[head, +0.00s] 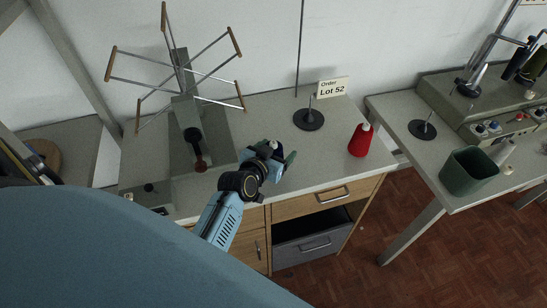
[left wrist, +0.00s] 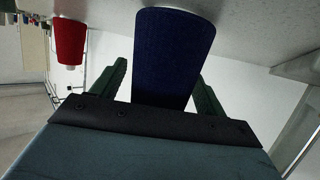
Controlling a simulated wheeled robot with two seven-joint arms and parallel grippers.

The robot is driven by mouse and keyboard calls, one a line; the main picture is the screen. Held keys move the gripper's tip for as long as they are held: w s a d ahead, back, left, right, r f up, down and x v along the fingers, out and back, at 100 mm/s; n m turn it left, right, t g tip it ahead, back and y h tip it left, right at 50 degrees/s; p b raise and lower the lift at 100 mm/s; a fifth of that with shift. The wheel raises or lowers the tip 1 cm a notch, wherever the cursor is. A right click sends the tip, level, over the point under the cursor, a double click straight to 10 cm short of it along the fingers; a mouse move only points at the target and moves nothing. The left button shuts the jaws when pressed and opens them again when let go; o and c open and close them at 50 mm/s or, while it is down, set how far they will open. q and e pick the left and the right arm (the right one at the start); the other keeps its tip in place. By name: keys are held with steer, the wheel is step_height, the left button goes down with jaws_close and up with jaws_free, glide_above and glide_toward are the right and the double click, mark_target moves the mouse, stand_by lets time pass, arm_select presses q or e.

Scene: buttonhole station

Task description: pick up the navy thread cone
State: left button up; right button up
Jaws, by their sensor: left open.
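The navy thread cone (left wrist: 174,55) stands out large in the left wrist view, which shows the scene upside down. My left gripper (left wrist: 163,88) is open, with one green finger on each side of the cone. Narrow gaps show between fingers and cone, so I see no grip on it. In the head view my left gripper (head: 270,161) is low over the front part of the grey worktop, and it mostly hides the cone. My right gripper is in neither view.
A red thread cone (head: 360,140) stands at the worktop's right end. Behind are an empty spindle base (head: 309,119) and a "Lot 52" card (head: 333,87). A yarn winder (head: 180,75) stands left. A second table holds a green bin (head: 468,172).

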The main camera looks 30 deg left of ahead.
arm_select(q)
steer(key=shift+c, duration=0.2)
steer(key=c, duration=1.1)
